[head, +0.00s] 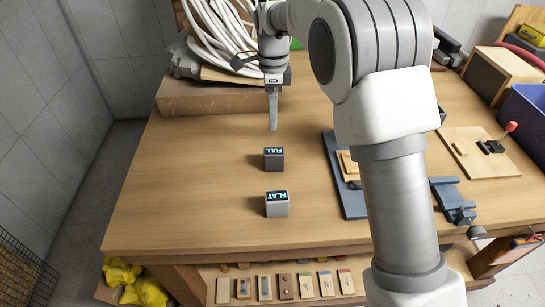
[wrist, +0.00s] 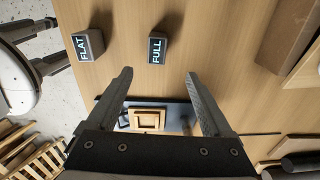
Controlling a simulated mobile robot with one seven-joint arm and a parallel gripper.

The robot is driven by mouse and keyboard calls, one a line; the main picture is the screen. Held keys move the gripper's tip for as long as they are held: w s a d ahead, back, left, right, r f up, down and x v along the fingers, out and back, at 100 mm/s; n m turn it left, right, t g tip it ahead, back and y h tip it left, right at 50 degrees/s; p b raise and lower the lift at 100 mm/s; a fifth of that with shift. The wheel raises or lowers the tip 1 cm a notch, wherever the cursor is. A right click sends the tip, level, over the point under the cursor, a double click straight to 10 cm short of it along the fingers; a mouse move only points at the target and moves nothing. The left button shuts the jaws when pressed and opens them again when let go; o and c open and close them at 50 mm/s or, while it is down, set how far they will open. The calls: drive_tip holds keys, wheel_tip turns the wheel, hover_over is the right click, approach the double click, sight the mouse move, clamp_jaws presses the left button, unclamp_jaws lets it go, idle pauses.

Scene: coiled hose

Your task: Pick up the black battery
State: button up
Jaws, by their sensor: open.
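The black battery (head: 273,160) is a small dark block with a "FULL" label on top, standing on the wooden table. A lighter grey battery (head: 277,205) marked "FLAT" stands nearer the front edge. In the wrist view, the black battery (wrist: 157,48) shows just beyond the fingertips, and the grey battery (wrist: 90,45) is to its left. My gripper (head: 273,129) points down behind the black battery, apart from it. In the wrist view my gripper (wrist: 158,73) is open, with nothing between the fingers.
A blue-grey tray (head: 347,200) with wooden pieces lies right of the batteries. A cardboard box (head: 205,100) and a coiled white hose (head: 215,35) are at the back left. A board with a red-knobbed lever (head: 480,150) is at right. The table left of the batteries is clear.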

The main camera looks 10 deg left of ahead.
sight(274, 159)
wheel_tip(274, 159, down, 12)
drive_tip(key=shift+s+d+r, duration=0.1)
drive_tip(key=shift+r, duration=0.05)
drive_tip(key=shift+s+d+f+p, duration=0.15)
drive_tip(key=shift+f+p, duration=0.5)
drive_tip(key=shift+f, duration=2.05)
drive_tip(key=shift+c, duration=0.2)
clamp_jaws()
